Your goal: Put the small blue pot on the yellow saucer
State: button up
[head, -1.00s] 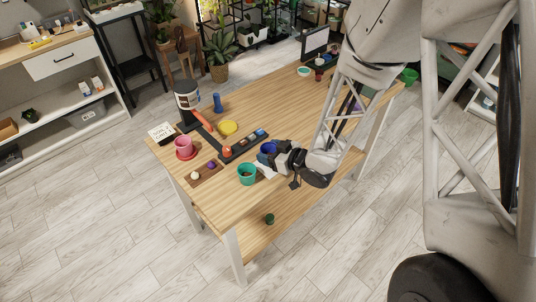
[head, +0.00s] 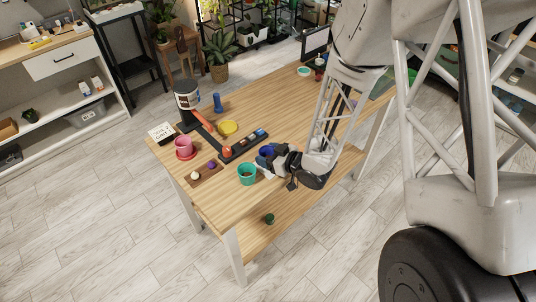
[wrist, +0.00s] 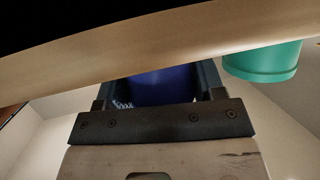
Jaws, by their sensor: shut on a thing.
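The small blue pot (head: 266,151) is in my gripper (head: 268,157), near the front of the wooden table; only part of it shows in the head view. In the wrist view the blue pot (wrist: 162,88) sits between the two dark fingers, which are shut on it. In the head view I cannot tell whether it touches the table. The yellow saucer (head: 228,127) lies farther back and to the left on the table, with nothing on it.
A teal pot (head: 246,175) stands just left of my gripper. A dark tray with small items (head: 243,146) lies between the gripper and the saucer. The table's back middle is clear.

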jog(key=shift+f, duration=0.2)
jog(key=o, duration=0.9)
jog(key=shift+v, duration=3.95)
jog(key=shift+a+r, duration=0.1)
jog(key=shift+r, duration=0.05)
